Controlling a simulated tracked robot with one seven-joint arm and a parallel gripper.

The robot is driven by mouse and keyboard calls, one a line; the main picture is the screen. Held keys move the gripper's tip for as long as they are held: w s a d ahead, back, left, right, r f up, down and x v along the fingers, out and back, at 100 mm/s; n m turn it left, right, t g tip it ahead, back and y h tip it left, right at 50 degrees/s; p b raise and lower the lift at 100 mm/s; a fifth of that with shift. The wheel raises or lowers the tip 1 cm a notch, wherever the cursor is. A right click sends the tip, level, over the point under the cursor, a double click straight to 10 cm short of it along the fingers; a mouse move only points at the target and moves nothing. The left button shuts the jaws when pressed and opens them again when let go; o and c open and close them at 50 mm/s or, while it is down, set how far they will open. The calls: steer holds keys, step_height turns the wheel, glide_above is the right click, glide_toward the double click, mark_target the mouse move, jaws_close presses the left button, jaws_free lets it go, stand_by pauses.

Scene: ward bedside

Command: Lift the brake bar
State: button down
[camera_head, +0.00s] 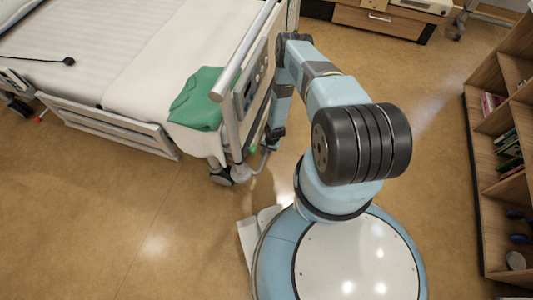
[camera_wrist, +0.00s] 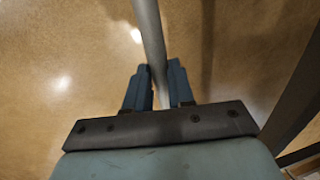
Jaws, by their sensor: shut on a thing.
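The brake bar (camera_wrist: 149,30) is a grey metal rod that runs down from the top of the wrist view between my fingers. My gripper (camera_wrist: 157,72) has one dark blue finger on each side of the rod and is shut on it. In the head view, the bar (camera_head: 263,160) shows low at the foot end of the bed, near a caster. My gripper (camera_head: 273,136) is down beside the bed end there, partly hidden by my arm. The contact itself is too small to make out in that view.
The bed (camera_head: 150,50) has white bedding, a green cloth (camera_head: 197,100) and a raised foot board with a rail (camera_head: 240,60). Open wooden shelves (camera_head: 490,130) stand at the right. A low wooden cabinet (camera_head: 375,25) is at the back. The floor at the lower left is clear.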

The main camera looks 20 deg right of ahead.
steer(key=shift+w+a+r, duration=0.3)
steer(key=shift+a+r, duration=0.2)
steer(key=shift+r, duration=0.1)
steer(key=c, duration=1)
jaws_free()
steer(key=shift+s+d, duration=0.15)
steer(key=shift+d, duration=0.05)
steer(key=shift+o, duration=0.2)
step_height(320, 180, up, 13)
steer(key=s+d, duration=0.1)
steer(key=d, duration=0.1)
steer(key=shift+s+r, duration=0.15)
steer(key=shift+s, duration=0.1)
steer(key=shift+d, duration=0.1)
steer(key=shift+s, duration=0.1)
